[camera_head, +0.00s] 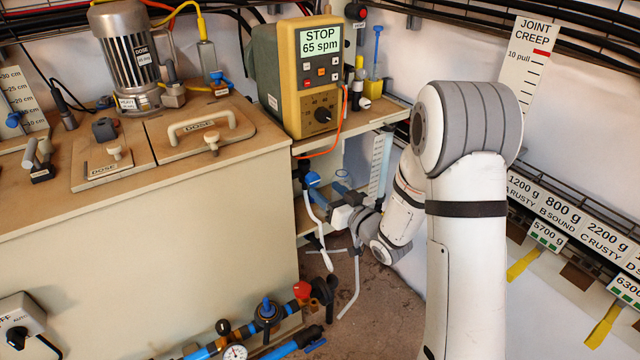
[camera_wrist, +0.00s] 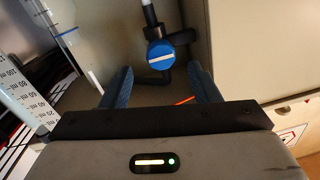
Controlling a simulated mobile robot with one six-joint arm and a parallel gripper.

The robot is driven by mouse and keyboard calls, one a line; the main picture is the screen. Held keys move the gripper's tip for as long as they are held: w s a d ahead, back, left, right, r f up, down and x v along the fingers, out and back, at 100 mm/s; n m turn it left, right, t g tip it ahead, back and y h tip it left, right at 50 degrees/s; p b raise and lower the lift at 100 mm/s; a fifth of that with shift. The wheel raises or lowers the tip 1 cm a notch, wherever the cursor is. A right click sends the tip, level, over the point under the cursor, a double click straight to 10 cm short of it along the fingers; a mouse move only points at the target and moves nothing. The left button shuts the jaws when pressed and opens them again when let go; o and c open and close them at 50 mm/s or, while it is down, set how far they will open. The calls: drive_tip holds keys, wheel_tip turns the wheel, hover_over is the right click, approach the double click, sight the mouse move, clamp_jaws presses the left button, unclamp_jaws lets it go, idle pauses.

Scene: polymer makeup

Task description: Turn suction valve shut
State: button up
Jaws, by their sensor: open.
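A round blue valve knob (camera_wrist: 160,54) with a white stripe sits on dark pipework in the wrist view. Its stripe lies nearly level, slightly tilted. No label on it is readable, so I cannot confirm that it is the suction valve. In the head view, a blue knob (camera_head: 313,179) shows below the pump shelf, beside the cabinet's right side. My gripper (camera_wrist: 160,84) is open and empty, its blue fingers spread to either side below the knob, apparently without touching it. In the head view, my gripper (camera_head: 328,203) is small and partly hard to make out near the knob.
The yellow and green pump (camera_head: 307,75), reading STOP 65 spm, stands on the shelf above. The big cabinet (camera_head: 150,255) bounds the left. Pipework with a gauge (camera_head: 235,352) and a red knob (camera_head: 302,290) runs low in front. A graduated cylinder (camera_wrist: 20,95) stands at left in the wrist view.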

drive_tip(key=shift+v, duration=1.55)
drive_tip(key=s+d+r+m+g+h+p, duration=0.25)
drive_tip(key=d+r+h+p, duration=0.3)
drive_tip(key=r+p, duration=0.35)
drive_tip(key=s+d+r+m+g+h+p, duration=0.1)
drive_tip(key=s+d+r+h+p, duration=0.2)
drive_tip(key=d+r+h+p, duration=0.55)
drive_tip(key=s+r+m+g+y+p, duration=0.1)
drive_tip(key=s+r+g+p, duration=0.3)
drive_tip(key=s+r, duration=0.4)
drive_tip(key=s+a+r+m+g+y+p, duration=0.1)
drive_tip(key=s+r+g+p, duration=0.3)
drive_tip(key=s+r, duration=0.4)
drive_tip(key=s+p, duration=0.1)
drive_tip(key=s, duration=0.5)
drive_tip(key=shift+s+a+y, duration=0.2)
drive_tip(key=shift+a+y, duration=0.05)
drive_tip(key=shift+y, duration=0.05)
drive_tip(key=shift+c, duration=0.4)
